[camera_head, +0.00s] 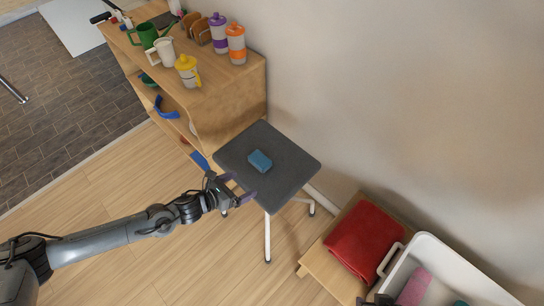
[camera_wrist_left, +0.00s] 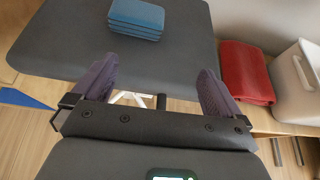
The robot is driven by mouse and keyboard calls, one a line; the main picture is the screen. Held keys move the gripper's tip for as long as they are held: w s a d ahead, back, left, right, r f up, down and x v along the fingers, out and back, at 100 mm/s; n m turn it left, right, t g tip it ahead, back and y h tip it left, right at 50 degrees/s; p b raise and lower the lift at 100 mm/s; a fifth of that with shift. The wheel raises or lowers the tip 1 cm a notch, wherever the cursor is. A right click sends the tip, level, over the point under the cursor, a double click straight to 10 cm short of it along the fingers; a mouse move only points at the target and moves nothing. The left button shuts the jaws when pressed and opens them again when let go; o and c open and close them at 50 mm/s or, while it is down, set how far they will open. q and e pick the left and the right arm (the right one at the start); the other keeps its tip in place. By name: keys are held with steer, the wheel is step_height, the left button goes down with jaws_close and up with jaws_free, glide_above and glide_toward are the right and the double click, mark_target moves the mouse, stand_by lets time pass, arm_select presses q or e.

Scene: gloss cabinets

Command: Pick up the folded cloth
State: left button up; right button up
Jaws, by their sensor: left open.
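A small blue folded cloth (camera_head: 260,161) lies flat on the dark grey top of a small table (camera_head: 285,190). In the left wrist view the blue cloth (camera_wrist_left: 136,18) shows stacked layers and lies ahead of the fingers, toward the far edge of the top. My left gripper (camera_head: 238,187) is open and empty at the table's near left edge, apart from the cloth. Its two purple fingers (camera_wrist_left: 158,68) are spread wide. A dark part at the bottom edge of the head view may be my right gripper (camera_head: 378,299); its fingers cannot be made out.
A larger red folded cloth (camera_head: 364,240) lies on a low wooden bench (camera_head: 325,265) at right, beside a white tub (camera_head: 455,262) holding a pink item (camera_head: 414,287). A wooden shelf (camera_head: 222,95) with cups and bottles stands behind left. The grey top around the blue cloth is clear.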

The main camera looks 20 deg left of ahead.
mark_target(255, 162)
arm_select(q)
steer(key=shift+t, duration=0.6)
steer(key=w+b, duration=0.1)
steer(key=w, duration=0.1)
steer(key=w+b, duration=0.1)
steer(key=w, duration=0.1)
steer(key=w+b, duration=0.1)
steer(key=w, duration=0.1)
steer(key=shift+w+a+f, duration=0.15)
steer(key=shift+w+a, duration=0.2)
steer(key=shift+w, duration=0.05)
steer(key=shift+b+x, duration=0.6)
steer(key=shift+x, duration=2.8)
arm_select(e)
steer(key=f, duration=0.4)
steer(key=s+f, duration=0.1)
steer(key=f, duration=0.1)
arm_select(q)
steer(key=c, duration=0.7)
